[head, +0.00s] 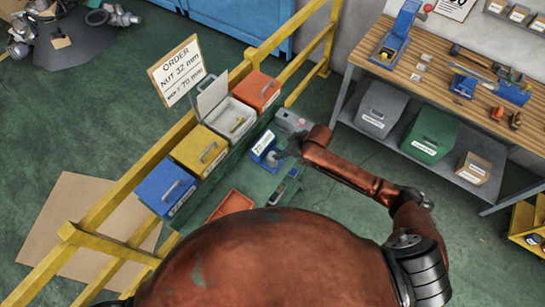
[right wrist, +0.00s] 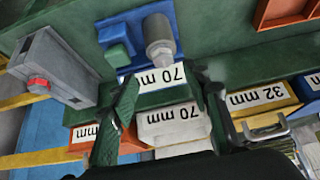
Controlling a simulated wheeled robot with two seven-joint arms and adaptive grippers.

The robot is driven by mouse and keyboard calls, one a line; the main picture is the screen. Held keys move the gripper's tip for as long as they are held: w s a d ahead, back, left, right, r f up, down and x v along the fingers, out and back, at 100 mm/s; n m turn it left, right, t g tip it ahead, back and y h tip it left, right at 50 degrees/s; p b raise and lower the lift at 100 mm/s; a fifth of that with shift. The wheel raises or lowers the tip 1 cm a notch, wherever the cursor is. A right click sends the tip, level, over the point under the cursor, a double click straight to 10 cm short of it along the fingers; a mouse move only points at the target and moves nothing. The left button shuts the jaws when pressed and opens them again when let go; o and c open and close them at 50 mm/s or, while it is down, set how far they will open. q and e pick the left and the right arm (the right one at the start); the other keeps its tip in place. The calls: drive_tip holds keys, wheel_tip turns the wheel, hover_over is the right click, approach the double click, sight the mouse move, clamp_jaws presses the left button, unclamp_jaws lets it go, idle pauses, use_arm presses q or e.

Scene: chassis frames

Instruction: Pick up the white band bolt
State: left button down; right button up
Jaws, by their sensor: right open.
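A grey metal bolt-like part (right wrist: 159,42) stands at the blue fixture (right wrist: 120,38) in the right wrist view; I cannot make out a white band on it. In the head view the blue fixture (head: 262,146) with its 70 mm label is on the green bench, with a small grey part (head: 272,157) beside it. My right gripper (head: 284,150) is over the bench close to this fixture. In the wrist view its open fingers (right wrist: 167,88) frame the 70 mm label just below the bolt, with nothing held between them. My left gripper is not in view.
Blue (head: 160,180), yellow (head: 186,154), white (head: 224,128) and orange (head: 250,93) bins line the bench's far edge; the white lid is raised. A grey box with a red button (right wrist: 50,70) stands left of the fixture. An orange-red tray (head: 232,203) lies nearer me.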

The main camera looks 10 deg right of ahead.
drive_tip(key=p+x, duration=0.1)
drive_tip(key=x, duration=0.4)
drive_tip(key=shift+s+a+p, duration=0.15)
drive_tip(key=shift+a+p, duration=0.1)
drive_tip(key=shift+p, duration=0.05)
drive_tip(key=shift+a+f, duration=0.15)
drive_tip(key=shift+f, duration=0.4)
drive_tip(key=shift+c, duration=0.4)
clamp_jaws()
